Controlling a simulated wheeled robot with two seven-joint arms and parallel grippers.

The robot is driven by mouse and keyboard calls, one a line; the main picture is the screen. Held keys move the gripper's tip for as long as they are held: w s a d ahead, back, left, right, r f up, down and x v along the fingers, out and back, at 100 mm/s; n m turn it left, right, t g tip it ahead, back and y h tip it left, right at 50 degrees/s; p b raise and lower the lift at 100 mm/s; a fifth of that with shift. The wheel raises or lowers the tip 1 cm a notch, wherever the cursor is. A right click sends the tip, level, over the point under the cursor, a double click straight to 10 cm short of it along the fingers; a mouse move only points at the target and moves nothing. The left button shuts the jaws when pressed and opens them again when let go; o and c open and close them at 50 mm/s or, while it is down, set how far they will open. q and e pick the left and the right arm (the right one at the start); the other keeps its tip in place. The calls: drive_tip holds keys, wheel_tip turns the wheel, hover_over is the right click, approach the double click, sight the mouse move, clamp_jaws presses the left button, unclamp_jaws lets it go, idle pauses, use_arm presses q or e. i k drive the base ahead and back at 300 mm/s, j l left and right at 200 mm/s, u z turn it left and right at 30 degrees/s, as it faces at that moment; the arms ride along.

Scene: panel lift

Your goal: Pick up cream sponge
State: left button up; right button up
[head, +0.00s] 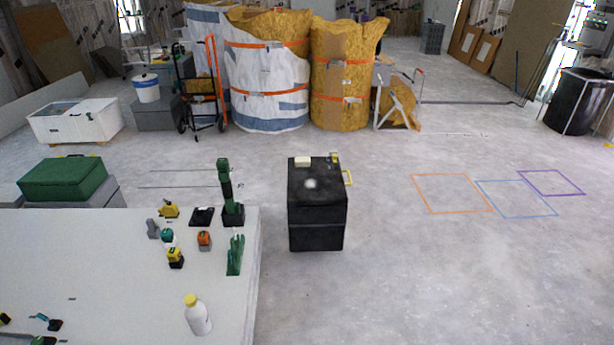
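A small cream block that looks like the sponge (302,161) lies on top of a black box-shaped stand (317,220), near its back left corner. A small yellow item (334,157) lies at the stand's back right corner, and a yellow handle (347,178) sticks out from its right side. A whitish round patch shows on the middle of the stand's top. Neither of my grippers is in view.
A white table (90,260) at the left front holds several tools, green gloves (235,255) and a white bottle with a yellow cap (198,315). The floor is clear right of the stand, with taped outlines (452,193). Wrapped rolls (266,70) stand behind.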

sight(301, 162)
drive_tip(key=i+l+z, duration=0.3)
drive_tip(key=i, duration=0.25)
drive_tip(key=i+l+z, duration=0.3)
drive_tip(key=i, duration=0.25)
drive_tip(key=i+j+z, duration=0.1)
drive_tip(key=i+z, duration=0.2)
drive_tip(key=i, duration=0.25)
drive_tip(key=i+l+u, duration=0.15)
drive_tip(key=i, duration=1.15)
drive_tip(key=i+u, duration=0.4)
drive_tip(key=i+l+u, duration=0.15)
drive_tip(key=u, duration=0.25)
drive_tip(key=i+l+u, duration=0.25)
drive_tip(key=u, duration=0.15)
